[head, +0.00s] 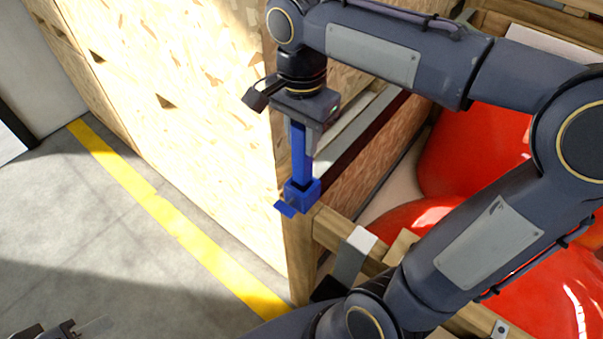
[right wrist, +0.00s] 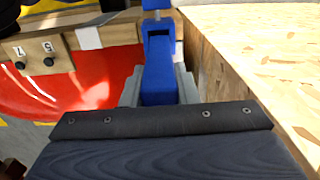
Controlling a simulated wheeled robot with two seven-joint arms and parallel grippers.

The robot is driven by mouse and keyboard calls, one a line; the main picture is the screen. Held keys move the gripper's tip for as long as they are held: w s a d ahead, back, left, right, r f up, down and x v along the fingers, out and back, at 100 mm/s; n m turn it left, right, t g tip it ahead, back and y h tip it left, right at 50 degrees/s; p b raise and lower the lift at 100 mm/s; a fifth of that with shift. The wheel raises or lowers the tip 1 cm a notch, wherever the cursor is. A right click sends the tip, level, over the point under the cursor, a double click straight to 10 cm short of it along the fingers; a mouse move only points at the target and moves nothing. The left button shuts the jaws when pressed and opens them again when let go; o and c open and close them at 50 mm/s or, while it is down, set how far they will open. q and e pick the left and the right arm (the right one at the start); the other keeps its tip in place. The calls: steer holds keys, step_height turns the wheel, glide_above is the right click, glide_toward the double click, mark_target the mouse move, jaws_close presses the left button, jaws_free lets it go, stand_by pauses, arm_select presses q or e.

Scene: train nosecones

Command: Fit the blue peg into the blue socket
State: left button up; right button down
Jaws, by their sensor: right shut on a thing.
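The blue peg (head: 301,150) hangs upright below my right gripper (head: 304,120), which is shut on its upper part. The blue socket (head: 304,197) is a small block with a flat tab, at the top of a wooden corner post. The peg's lower end meets the socket's top in the head view; I cannot tell whether it is inside. In the right wrist view the peg (right wrist: 158,78) stands between the grey fingers (right wrist: 158,96). Part of my left gripper (head: 75,329) shows at the bottom left edge, mostly cut off, its opening unclear.
A tall chipboard panel (head: 170,70) stands left of the socket. A wooden rail (head: 345,238) runs right from the post, with red rounded shapes (head: 470,155) behind it. The grey floor (head: 90,240) with a yellow stripe (head: 165,215) is clear at left.

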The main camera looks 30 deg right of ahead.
mark_target(302, 163)
step_height(302, 163, down, 7)
steer(key=shift+s+r, duration=0.1)
steer(key=shift+r, duration=0.1)
steer(key=shift+b, duration=0.3)
steer(key=shift+f, duration=0.2)
steer(key=c, duration=1.1)
jaws_free()
steer(key=shift+r, duration=0.1)
